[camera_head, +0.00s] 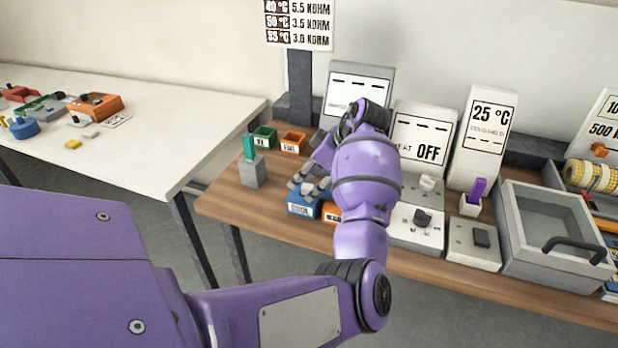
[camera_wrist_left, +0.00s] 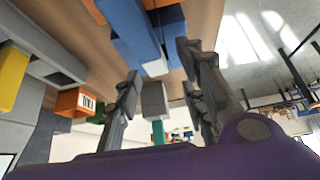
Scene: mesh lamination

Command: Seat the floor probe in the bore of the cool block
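A teal probe-like piece (camera_head: 249,146) stands upright in a grey block (camera_head: 252,173) at the left end of the wooden bench. A purple piece (camera_head: 478,188) stands in a small white holder (camera_head: 470,206) by the 25 °C display. No readable label marks either as the floor probe or the cool block. My left gripper (camera_head: 308,182) is above a blue block (camera_head: 301,206), its fingers apart. In the left wrist view the fingers (camera_wrist_left: 158,78) are open with nothing held; the grey block (camera_wrist_left: 153,100) and teal piece (camera_wrist_left: 158,132) appear beyond them. My right gripper is out of view.
Green (camera_head: 264,137) and orange (camera_head: 293,142) bins stand behind the gripper. A white table (camera_head: 150,130) is at left.

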